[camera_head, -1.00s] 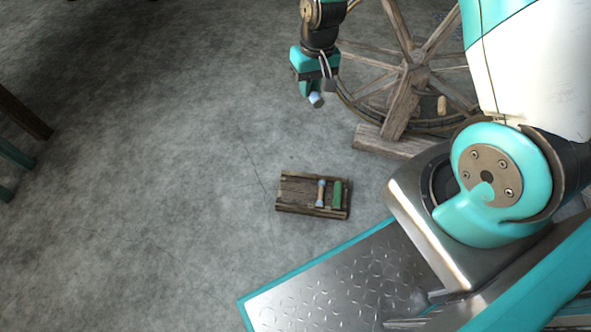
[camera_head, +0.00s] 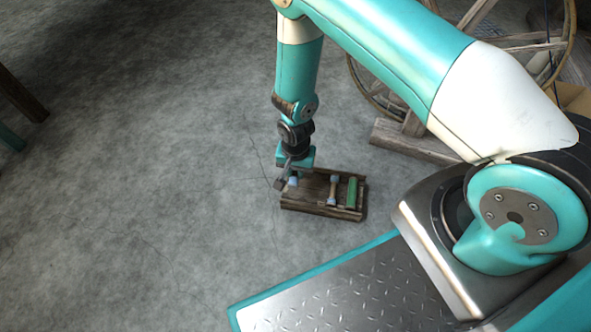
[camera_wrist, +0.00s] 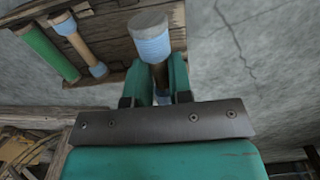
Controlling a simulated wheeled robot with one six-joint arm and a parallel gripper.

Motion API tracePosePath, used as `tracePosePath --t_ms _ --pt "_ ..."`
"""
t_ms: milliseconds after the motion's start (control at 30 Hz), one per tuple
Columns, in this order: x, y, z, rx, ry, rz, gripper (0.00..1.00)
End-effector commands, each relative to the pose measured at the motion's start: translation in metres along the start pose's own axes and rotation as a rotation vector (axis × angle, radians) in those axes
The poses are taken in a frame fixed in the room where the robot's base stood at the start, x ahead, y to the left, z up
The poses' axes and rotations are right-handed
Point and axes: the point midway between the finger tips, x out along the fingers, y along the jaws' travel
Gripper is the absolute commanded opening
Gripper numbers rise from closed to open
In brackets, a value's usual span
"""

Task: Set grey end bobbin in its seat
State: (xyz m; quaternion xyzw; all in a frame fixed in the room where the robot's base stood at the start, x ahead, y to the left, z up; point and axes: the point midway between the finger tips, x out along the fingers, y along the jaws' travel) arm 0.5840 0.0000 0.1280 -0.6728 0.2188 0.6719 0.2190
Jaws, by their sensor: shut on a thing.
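My gripper (camera_head: 290,177) is shut on the grey end bobbin (camera_wrist: 151,42), which has a grey cap and a pale blue band. In the wrist view the bobbin stands out between the two teal fingers (camera_wrist: 160,78), its cap toward the top. In the head view its pale end (camera_head: 293,182) shows at the left end of the wooden rack (camera_head: 312,203). I cannot tell whether the bobbin touches the rack. The rack also shows in the wrist view (camera_wrist: 110,34); its seat at the bobbin is hidden.
A green bobbin (camera_head: 351,193) and a bobbin with pale blue ends (camera_head: 333,189) lie side by side at the rack's right. A spinning wheel with a wooden base (camera_head: 414,141) stands behind, to the right. Bare concrete floor lies open to the left.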

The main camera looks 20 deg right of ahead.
Motion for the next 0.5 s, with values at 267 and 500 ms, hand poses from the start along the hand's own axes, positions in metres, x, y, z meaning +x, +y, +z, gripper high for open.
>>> tracePosePath --t_ms 267,500 --pt "0.034 0.000 0.000 -0.001 -0.001 0.001 0.00" --pt "0.055 0.001 0.000 -0.001 -0.001 0.001 0.00"
